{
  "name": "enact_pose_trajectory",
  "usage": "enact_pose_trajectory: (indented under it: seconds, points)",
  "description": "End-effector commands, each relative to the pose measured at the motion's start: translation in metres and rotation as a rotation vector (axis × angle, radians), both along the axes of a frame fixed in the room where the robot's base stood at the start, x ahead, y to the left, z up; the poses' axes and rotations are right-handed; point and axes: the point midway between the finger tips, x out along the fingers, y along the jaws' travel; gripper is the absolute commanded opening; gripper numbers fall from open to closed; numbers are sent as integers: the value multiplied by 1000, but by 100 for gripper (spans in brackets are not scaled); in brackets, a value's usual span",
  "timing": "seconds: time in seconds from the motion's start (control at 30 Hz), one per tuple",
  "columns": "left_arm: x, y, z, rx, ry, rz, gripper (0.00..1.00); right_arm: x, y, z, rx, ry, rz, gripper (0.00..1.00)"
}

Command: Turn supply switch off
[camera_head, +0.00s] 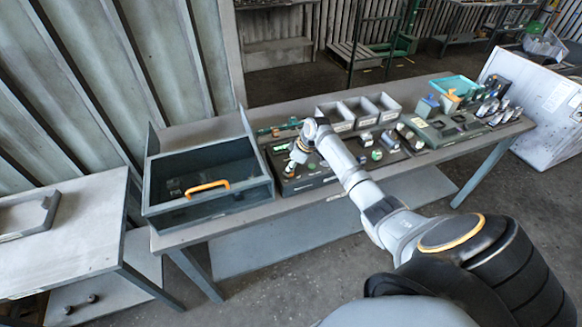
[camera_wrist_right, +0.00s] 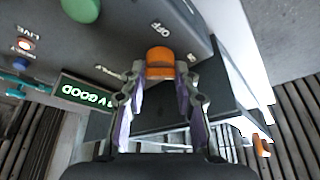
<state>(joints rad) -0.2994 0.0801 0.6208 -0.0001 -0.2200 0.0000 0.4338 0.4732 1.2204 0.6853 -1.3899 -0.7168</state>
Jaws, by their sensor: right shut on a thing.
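The supply switch is an orange knob (camera_wrist_right: 160,55) on a dark grey panel (camera_wrist_right: 108,38), seen upside down in the right wrist view. The word OFF is printed beside it, and another label on its other side is partly covered. My right gripper (camera_wrist_right: 161,76) has its two fingers on either side of the knob and is shut on it. In the head view my right gripper (camera_head: 298,156) reaches down onto the control panel (camera_head: 305,183), and the knob is too small to make out clearly. My left gripper is not in view.
An open dark drawer box (camera_head: 165,212) with an orange handle (camera_head: 208,188) stands left of the panel. Grey bins (camera_head: 345,127) and several small parts crowd the bench to the right.

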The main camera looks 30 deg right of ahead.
Motion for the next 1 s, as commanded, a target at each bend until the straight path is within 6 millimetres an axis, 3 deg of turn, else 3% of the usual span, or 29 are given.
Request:
enact_pose_trajectory:
  seconds: [0.47, 1.0]
  points:
    - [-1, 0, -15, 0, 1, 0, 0, 1, -1, -2, 0, -2, 135, 0]
    - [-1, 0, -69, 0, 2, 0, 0, 4, -3, -5, 2, -3, 630, 0]
